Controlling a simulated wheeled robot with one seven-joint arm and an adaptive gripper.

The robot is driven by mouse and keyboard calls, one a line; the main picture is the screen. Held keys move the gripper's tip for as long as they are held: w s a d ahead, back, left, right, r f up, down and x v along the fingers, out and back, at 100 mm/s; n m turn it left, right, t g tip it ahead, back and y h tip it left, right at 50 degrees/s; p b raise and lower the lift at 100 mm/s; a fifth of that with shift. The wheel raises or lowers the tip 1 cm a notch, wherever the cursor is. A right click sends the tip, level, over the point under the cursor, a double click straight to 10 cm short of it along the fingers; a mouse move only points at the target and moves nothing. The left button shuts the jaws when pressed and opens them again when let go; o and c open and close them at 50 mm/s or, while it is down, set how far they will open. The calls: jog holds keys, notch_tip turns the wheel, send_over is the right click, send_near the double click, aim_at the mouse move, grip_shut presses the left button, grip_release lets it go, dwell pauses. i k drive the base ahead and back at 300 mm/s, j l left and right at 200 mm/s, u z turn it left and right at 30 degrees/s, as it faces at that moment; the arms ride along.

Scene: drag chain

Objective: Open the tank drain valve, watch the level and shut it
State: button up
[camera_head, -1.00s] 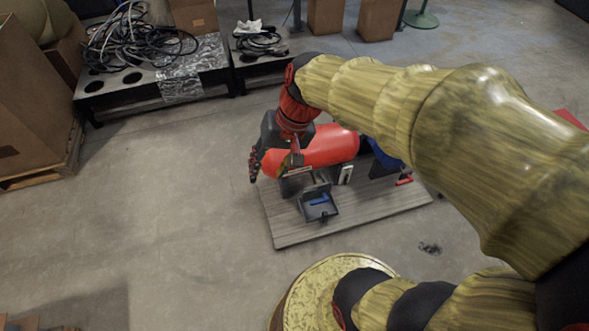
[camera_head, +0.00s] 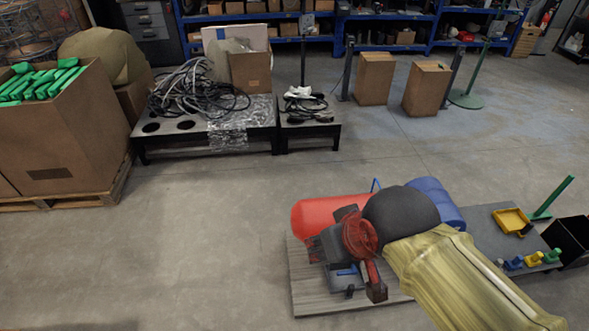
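A red tank (camera_head: 318,213) lies on its side on a grey wood-look board (camera_head: 305,292). My arm crosses in from the lower right and covers the tank's right part. My gripper (camera_head: 316,250) is low in front of the tank's left end. Its fingers are small and dark, so I cannot tell whether they are open, shut or touching anything. I cannot make out the drain valve or a level gauge; my arm hides part of that area.
To the right, a grey surface (camera_head: 480,222) holds a yellow tray (camera_head: 511,221) and several small coloured parts. Black benches (camera_head: 187,142) with cables stand at the back left. The floor left of the board is clear.

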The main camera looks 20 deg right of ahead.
aim_at(353, 271)
jog(key=z, duration=1.3)
jog(key=k, duration=0.7)
jog(key=i+j, duration=0.2)
jog(key=j, duration=0.15)
jog(key=i+j+u, duration=0.1)
jog(key=i+j, duration=0.15)
jog(key=j, duration=0.1)
